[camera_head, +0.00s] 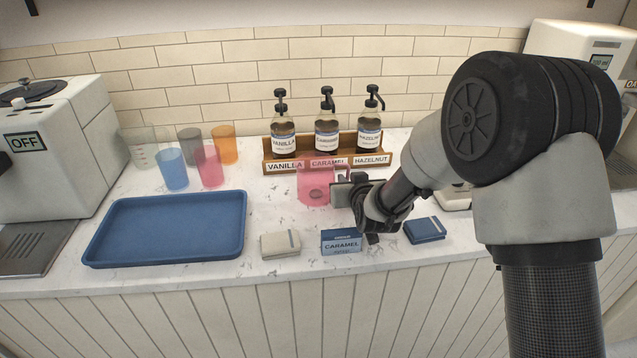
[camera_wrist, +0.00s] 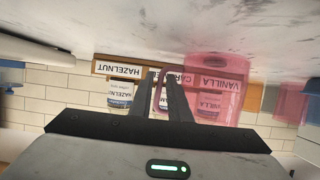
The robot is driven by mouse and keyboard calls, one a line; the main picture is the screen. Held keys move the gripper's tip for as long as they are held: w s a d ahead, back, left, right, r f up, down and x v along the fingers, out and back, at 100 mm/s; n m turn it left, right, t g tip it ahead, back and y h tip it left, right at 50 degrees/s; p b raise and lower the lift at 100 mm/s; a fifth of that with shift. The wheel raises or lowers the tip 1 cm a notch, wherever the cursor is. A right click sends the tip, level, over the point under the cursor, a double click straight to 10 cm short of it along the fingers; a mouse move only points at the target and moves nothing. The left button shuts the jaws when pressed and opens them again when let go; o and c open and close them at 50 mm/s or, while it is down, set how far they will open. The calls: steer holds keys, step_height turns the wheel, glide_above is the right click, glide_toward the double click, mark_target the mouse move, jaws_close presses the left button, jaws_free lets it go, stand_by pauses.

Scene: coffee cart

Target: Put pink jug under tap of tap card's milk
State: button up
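The translucent pink jug (camera_head: 314,188) is upright in front of the syrup rack, with its handle on the right. My gripper (camera_head: 345,192) is at that handle, and its fingers look shut on it. In the wrist view, which is upside down, the narrow pair of fingers (camera_wrist: 163,88) has the pink handle between them and the jug (camera_wrist: 222,88) beside them. I cannot tell whether the jug touches the counter. A white machine (camera_head: 575,55) at the back right has a partly cut-off label; my arm hides much of it. No milk tap is clearly visible.
The wooden rack (camera_head: 272,168) holds vanilla, caramel and hazelnut bottles. A beige card (camera_head: 280,245), a caramel card (camera_head: 341,246) and a dark blue card (camera_head: 424,231) lie in front. A blue tray (camera_head: 165,228), several cups and an OFF machine (camera_head: 50,150) are left.

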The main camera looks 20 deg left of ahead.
steer(key=shift+x, duration=0.8)
steer(key=shift+r, duration=0.1)
jaws_close()
steer(key=shift+d, duration=0.1)
stand_by(0.4)
